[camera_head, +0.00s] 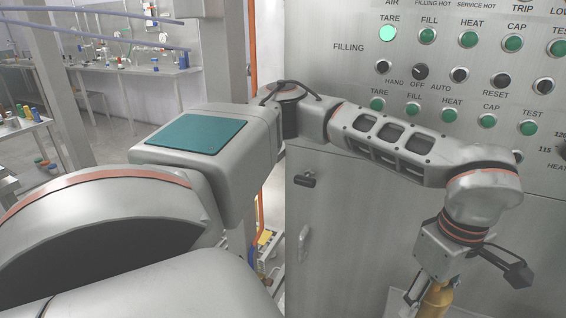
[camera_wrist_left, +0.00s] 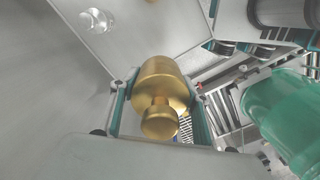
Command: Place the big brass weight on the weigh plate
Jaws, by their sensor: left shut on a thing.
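The big brass weight (camera_head: 433,301) is at the bottom edge of the head view, below my left wrist, with its lower part cut off. My left gripper (camera_head: 428,296) is shut on it. In the left wrist view the brass weight (camera_wrist_left: 163,82) shows its round knob and wide body between the two fingers. A flat pale metal surface (camera_wrist_left: 140,38) lies beyond it; I cannot tell whether this is the weigh plate. My right gripper is not in view.
A control panel (camera_head: 462,95) with green buttons and black knobs stands behind my left arm; one TARE lamp (camera_head: 388,33) is lit. In the wrist view, a shiny silver knobbed piece (camera_wrist_left: 95,20) is at upper left and a green translucent object (camera_wrist_left: 280,115) at right.

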